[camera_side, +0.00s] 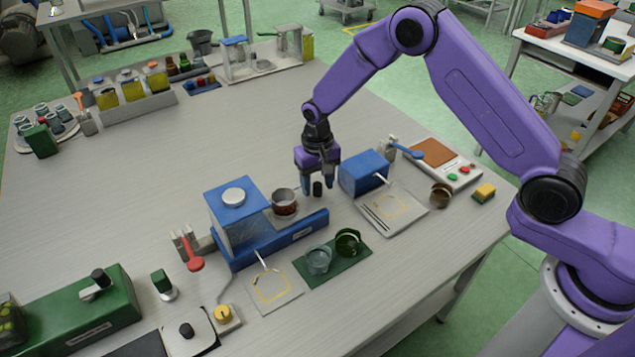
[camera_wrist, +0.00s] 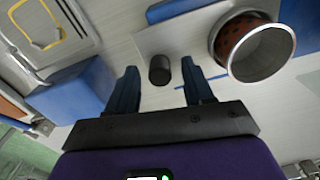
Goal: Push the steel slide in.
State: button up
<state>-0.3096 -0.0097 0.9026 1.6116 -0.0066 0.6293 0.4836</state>
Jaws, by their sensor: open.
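The steel slide (camera_wrist: 192,42) is a flat pale plate with an upright black knob (camera_wrist: 160,70) near its end. In the wrist view it runs up to the blue base (camera_wrist: 258,10) of a small machine. My gripper (camera_side: 319,188) points down at the knob. In the wrist view my gripper (camera_wrist: 160,74) is open, with one finger on each side of the knob and gaps between. Nothing is held.
Glass cups (camera_side: 318,259) stand on a green mat. The table's middle left is clear.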

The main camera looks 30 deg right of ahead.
aim_at(289, 195)
jog(key=shift+f, duration=0.2)
grip_shut()
jog(key=a, duration=0.7)
jog(key=shift+a, duration=0.4)
grip_release()
jog(key=shift+r, duration=0.1)
